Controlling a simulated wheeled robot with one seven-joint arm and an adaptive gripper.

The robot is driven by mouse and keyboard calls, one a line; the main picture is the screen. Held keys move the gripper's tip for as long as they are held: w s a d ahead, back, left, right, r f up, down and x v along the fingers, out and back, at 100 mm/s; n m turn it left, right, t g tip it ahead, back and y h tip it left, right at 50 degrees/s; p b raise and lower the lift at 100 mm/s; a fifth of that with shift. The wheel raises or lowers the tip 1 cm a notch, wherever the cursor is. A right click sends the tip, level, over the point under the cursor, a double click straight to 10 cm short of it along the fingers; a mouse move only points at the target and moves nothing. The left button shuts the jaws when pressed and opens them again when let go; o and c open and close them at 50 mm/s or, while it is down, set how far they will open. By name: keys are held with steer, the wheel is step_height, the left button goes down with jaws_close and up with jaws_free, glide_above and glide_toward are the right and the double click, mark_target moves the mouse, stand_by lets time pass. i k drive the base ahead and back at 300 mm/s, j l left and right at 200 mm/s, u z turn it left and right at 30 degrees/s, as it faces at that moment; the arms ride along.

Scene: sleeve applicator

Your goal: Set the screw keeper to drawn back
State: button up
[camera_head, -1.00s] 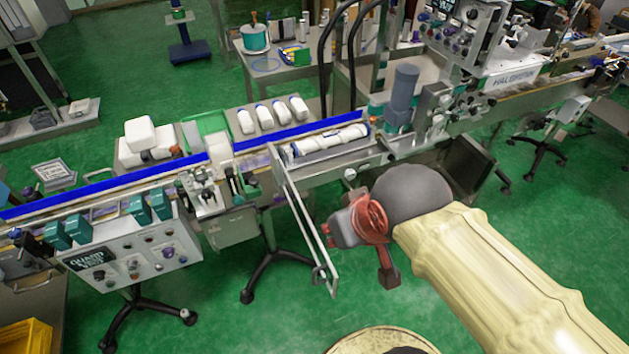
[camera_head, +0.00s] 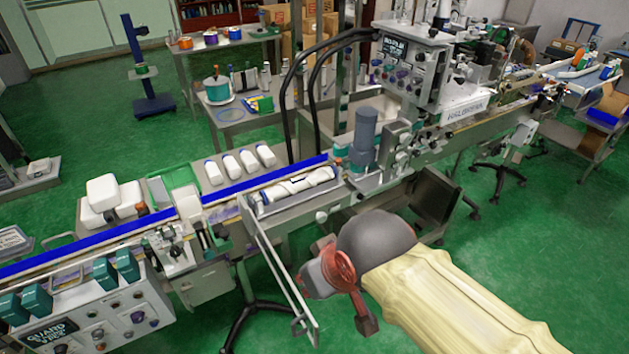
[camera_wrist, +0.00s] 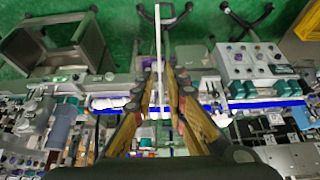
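I cannot pick out the screw keeper for certain in either view; it is too small or hidden among the machine's fittings. The sleeve applicator line (camera_head: 215,215) runs across the head view, with a grey motor-like cylinder (camera_head: 363,130) and small metal fittings at its right part. My gripper shows in the wrist view (camera_wrist: 158,82), its two fingers apart with nothing held between them. A pale bar appears between the fingers, but I see no grip on it. In the head view my wrist and arm stand in front of the line, right of the centre, and the fingers are not clear.
A thin pale frame (camera_head: 280,270) sticks out from the line, close left of my wrist. A control box with dark knobs (camera_head: 110,312) is at lower left. A dark open bin (camera_head: 432,205) is behind my arm. White bottles (camera_head: 248,162) lie behind the blue rail. Green floor lies in front.

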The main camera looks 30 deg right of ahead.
mark_target(337, 160)
steer(key=i+l, duration=0.15)
steer(key=l, duration=0.25)
steer(key=i+l, duration=0.15)
steer(key=l, duration=0.2)
steer(key=i+l, duration=0.15)
steer(key=l, duration=0.25)
steer(key=i+l, duration=0.15)
steer(key=l, duration=0.2)
steer(key=i+l, duration=0.25)
steer(key=i, duration=0.15)
steer(key=i+l, duration=0.25)
steer(key=i, duration=0.1)
